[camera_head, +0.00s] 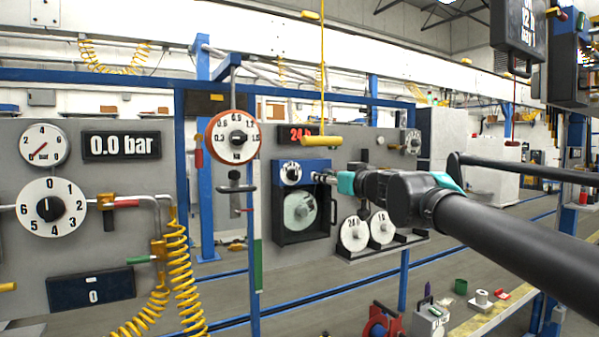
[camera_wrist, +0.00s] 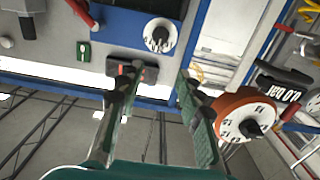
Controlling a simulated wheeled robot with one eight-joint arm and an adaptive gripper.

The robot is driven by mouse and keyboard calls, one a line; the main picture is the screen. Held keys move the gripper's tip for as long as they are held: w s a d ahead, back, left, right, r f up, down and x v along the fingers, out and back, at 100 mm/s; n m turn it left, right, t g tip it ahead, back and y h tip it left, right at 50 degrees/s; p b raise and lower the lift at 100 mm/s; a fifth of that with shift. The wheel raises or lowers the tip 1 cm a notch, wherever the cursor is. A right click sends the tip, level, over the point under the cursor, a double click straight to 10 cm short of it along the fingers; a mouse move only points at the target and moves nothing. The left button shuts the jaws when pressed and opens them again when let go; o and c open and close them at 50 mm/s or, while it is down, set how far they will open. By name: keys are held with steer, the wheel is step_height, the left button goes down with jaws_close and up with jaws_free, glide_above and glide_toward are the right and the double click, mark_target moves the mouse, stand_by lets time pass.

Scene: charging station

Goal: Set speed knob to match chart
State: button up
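The likely speed knob (camera_head: 291,172) is a small dark-and-white knob on a white dial at the top of a blue-framed box. It also shows in the wrist view (camera_wrist: 159,36), where its dial marks are too small to read. A round pale green chart disc (camera_head: 299,212) sits in the dark box below it.
Two white discs (camera_head: 354,233) (camera_head: 382,227) stand on a black rack right of the box; one seems to read 24. A red-digit display (camera_head: 301,134) is above, partly hidden by a yellow hanging handle (camera_head: 321,141). An orange-rimmed gauge (camera_head: 234,138) stands left, near one finger in the wrist view.

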mark_target(296, 170)
steer(key=x, duration=1.7)
steer(key=shift+w+a+r, duration=0.1)
steer(key=shift+w+a, duration=0.1)
steer(key=c, duration=0.8)
steer(key=m, duration=0.4)
steer(key=d+m, duration=0.1)
steer(key=m, duration=0.3)
steer(key=f+m, duration=0.1)
steer(key=m, duration=0.2)
steer(key=shift+w+d+m, duration=0.15)
steer(key=shift+w+m, duration=0.25)
